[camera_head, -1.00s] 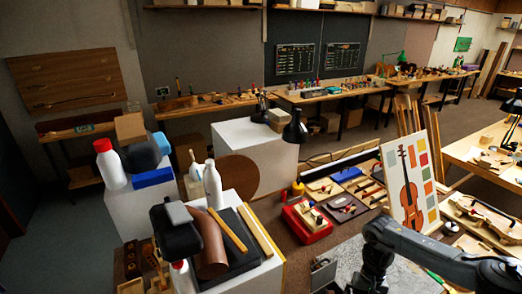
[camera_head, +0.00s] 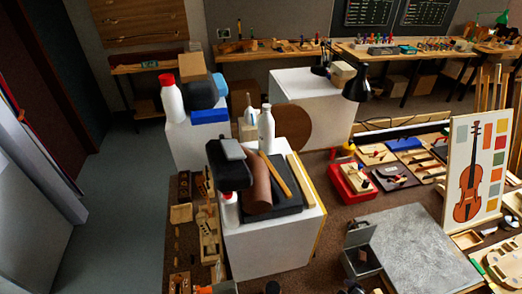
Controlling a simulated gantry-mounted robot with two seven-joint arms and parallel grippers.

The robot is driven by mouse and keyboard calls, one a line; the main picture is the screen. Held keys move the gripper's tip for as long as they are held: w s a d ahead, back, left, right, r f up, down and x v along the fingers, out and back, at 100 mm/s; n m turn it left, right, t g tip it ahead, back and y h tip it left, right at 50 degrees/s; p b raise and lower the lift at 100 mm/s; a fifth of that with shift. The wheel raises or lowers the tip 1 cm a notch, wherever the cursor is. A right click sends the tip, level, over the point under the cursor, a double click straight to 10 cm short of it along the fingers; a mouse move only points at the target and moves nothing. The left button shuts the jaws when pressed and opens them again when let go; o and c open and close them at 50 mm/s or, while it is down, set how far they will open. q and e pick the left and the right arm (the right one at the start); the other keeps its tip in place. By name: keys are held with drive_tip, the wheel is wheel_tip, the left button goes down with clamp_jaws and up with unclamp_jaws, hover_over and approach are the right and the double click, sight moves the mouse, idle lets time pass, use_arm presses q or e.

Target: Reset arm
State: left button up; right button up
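Neither of my grippers shows clearly in the head view. No arm of mine crosses the bench now. A small dark shape lies at the bottom edge near the open metal box (camera_head: 360,250), and I cannot tell what it is. The grey slab (camera_head: 415,250) on the bench is bare and unobstructed.
A white block (camera_head: 270,245) carries a black mat, a brown roll and wooden strips. White bottles (camera_head: 266,130) stand behind it. A red box (camera_head: 352,183), a black lamp (camera_head: 356,88) and a violin picture board (camera_head: 478,170) stand to the right. Open floor (camera_head: 115,210) lies left.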

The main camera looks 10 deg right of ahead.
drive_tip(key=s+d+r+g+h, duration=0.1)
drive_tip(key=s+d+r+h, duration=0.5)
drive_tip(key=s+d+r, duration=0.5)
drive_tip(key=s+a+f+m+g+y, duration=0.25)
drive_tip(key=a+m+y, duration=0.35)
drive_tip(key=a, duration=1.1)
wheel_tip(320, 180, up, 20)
drive_tip(key=p, duration=1.9)
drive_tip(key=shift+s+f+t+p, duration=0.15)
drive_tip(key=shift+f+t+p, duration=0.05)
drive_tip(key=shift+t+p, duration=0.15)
